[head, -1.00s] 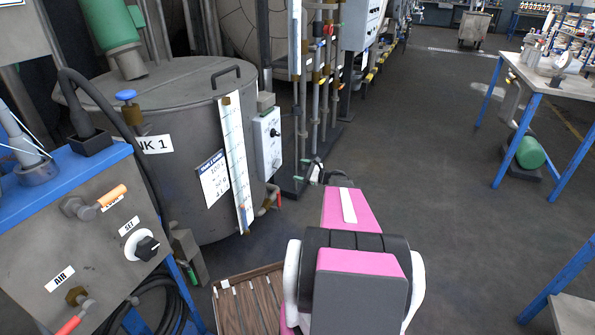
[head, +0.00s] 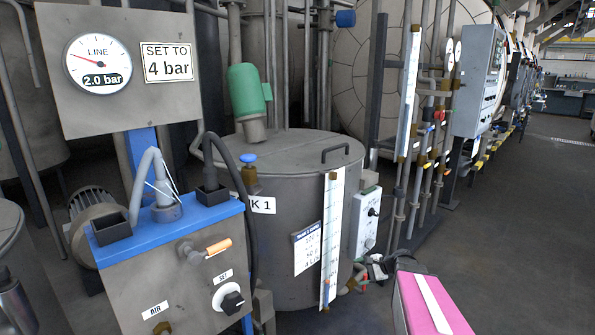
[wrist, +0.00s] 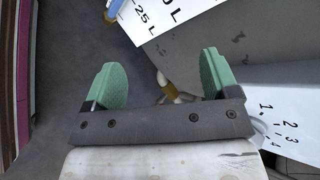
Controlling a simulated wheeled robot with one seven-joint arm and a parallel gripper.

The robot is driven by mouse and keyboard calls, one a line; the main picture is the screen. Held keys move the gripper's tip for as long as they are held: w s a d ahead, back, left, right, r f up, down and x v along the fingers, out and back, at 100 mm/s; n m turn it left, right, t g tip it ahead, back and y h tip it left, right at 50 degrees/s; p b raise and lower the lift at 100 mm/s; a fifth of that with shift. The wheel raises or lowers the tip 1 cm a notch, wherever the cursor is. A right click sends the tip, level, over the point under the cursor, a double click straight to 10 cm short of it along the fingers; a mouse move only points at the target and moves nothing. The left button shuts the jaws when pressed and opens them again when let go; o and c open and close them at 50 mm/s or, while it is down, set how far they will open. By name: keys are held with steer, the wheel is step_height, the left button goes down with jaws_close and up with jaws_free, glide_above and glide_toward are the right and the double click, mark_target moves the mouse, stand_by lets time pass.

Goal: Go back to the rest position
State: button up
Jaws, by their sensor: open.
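My gripper (wrist: 160,88) shows in the wrist view with its two green pads spread wide apart and nothing between them. In the head view, a pink and white piece of my arm (head: 430,303) shows at the bottom, just right of the tank.
The grey tank (head: 285,225) with its white level scale (head: 332,240) and control box (head: 365,225) stands close left of my arm. A blue-topped panel (head: 175,270) with a knob (head: 228,298) and a gauge (head: 98,63) is at left. Open floor (head: 535,220) lies at right.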

steer(key=s+a+r+n+g+h, duration=0.2)
steer(key=s+a+n+h, duration=0.1)
steer(key=s+n+h, duration=0.2)
steer(key=s+a+r+n+g+h, duration=0.1)
steer(key=s+a+n+g+h, duration=0.1)
steer(key=s+a+n+h, duration=0.2)
steer(key=s+n+h, duration=0.1)
steer(key=s+n, duration=0.2)
steer(key=s, duration=0.2)
steer(key=shift+r+h, duration=0.3)
steer(key=shift+r, duration=0.1)
